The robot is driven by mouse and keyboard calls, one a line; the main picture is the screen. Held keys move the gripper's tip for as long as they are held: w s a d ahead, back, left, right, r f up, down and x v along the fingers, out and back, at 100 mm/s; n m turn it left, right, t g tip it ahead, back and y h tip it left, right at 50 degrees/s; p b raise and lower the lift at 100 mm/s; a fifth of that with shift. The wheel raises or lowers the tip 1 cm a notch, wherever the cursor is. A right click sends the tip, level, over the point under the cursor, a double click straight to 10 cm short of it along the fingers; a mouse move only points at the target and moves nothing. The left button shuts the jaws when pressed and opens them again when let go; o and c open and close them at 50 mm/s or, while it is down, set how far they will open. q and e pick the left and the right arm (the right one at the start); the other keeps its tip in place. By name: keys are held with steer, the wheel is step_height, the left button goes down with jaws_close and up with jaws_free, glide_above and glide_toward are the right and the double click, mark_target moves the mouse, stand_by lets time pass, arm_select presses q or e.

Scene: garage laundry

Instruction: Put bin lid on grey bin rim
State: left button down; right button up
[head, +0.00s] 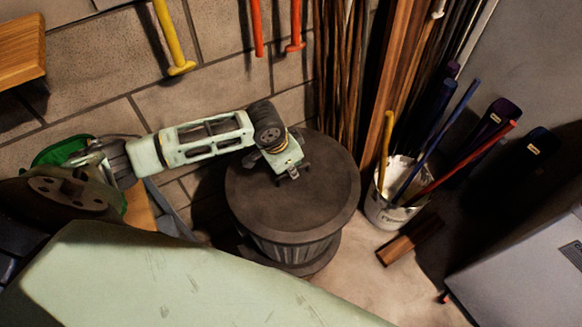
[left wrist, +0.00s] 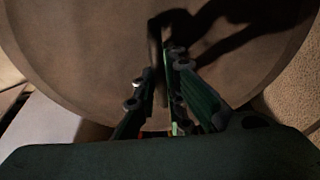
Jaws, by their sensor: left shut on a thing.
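The bin lid (head: 318,205) is a dark, round, flat disc in the middle of the head view. It covers the top of the grey bin (head: 290,250), whose ribbed side shows below it. The bin rim is hidden under the lid, so I cannot tell whether the lid touches it. My left gripper (head: 290,174) is over the upper middle of the lid, pointing down. In the left wrist view, its fingers (left wrist: 168,62) are shut on the thin upright handle (left wrist: 155,45) of the lid (left wrist: 90,45). My right gripper is not in view.
A white bucket (head: 395,208) with long-handled tools stands right of the bin, beside a wooden block (head: 410,240). Upright poles (head: 345,70) lean behind. A grey box (head: 525,275) is at the right.

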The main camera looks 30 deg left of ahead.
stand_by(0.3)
arm_select(q)
steer(key=c, duration=1.7)
jaws_free()
steer(key=shift+c, duration=0.2)
steer(key=shift+f, duration=0.1)
